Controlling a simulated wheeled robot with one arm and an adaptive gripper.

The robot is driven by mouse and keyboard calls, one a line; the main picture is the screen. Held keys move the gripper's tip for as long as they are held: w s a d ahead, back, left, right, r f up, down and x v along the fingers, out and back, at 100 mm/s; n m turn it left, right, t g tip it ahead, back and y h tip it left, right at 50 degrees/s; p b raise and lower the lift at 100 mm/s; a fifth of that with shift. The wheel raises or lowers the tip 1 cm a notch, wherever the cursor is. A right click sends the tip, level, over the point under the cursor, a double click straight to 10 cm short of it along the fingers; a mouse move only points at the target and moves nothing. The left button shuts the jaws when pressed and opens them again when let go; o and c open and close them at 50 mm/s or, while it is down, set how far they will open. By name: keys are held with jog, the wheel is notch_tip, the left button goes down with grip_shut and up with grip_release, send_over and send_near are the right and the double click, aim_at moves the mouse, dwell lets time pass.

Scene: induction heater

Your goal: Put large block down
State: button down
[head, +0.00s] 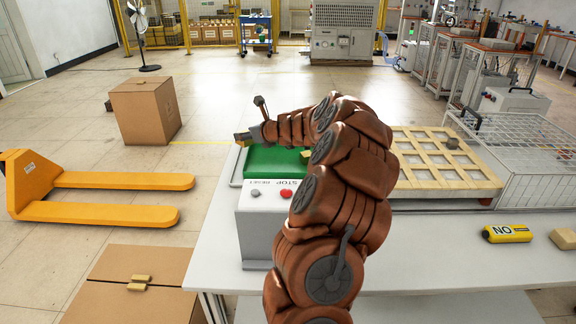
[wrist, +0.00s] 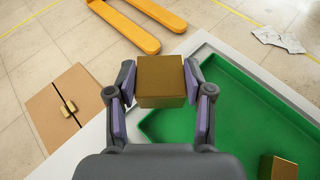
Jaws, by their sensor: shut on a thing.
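A large brass-coloured block (wrist: 161,80) is between the two fingers of my gripper (wrist: 160,92) in the wrist view. The fingers are shut on its left and right sides. The green tray (wrist: 235,100) lies below and to the right of the held block in the wrist view. A second brass block (wrist: 279,167) sits in the tray at lower right. My arm hides part of the tray in the head view.
A control box with STOP and RESET buttons (head: 262,222) stands in front of the tray. A wooden grid (head: 412,172) and a wire basket (head: 530,160) are to the right. A cardboard box (head: 115,300) with small blocks and a yellow pallet jack (head: 110,212) are left.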

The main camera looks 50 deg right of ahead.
send_over(272, 163)
jog(key=shift+f+b, duration=1.25)
jog(key=shift+f, duration=3.9)
jog(key=shift+f, duration=0.2)
jog(key=shift+c, duration=2.2)
grip_release()
jog(key=shift+r, duration=0.15)
jog(key=v, duration=1.2)
